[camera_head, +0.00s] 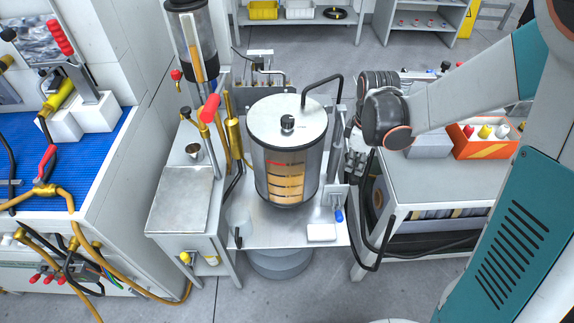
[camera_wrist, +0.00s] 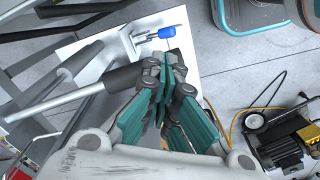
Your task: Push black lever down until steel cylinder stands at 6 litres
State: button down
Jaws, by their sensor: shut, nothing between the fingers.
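The steel cylinder (camera_head: 262,165) stands upright on the bench in the head view. Its front window (camera_head: 287,183) shows amber contents and several dark scale lines, with a red mark near the top; the figures are too small to read. My gripper (camera_head: 352,172) is shut and empty, just right of the cylinder. In the wrist view, the closed fingers (camera_wrist: 163,72) are beside the end of a dark grip (camera_wrist: 122,78) on a grey bar, which looks like the black lever. I cannot tell whether they touch. In the head view my gripper and arm seem to hide it.
A blue-handled valve (camera_head: 338,215) stands below my gripper, also visible in the wrist view (camera_wrist: 167,32). A red-handled lever (camera_head: 210,107) stands left of the cylinder. A side table (camera_head: 440,185) with an orange bin (camera_head: 487,146) is at right. Black hoses hang beside it.

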jog(key=shift+f+b, duration=0.35)
jog(key=shift+f, duration=0.6)
jog(key=shift+r, duration=0.1)
notch_tip(320, 180, up, 12)
jog(key=p, duration=0.9)
jog(key=shift+r, duration=0.15)
jog(key=shift+r, duration=0.1)
jog(key=s+r+m+t, duration=0.7)
jog(key=s+r+m, duration=0.5)
jog(key=s+r, duration=0.2)
jog(key=shift+s, duration=0.5)
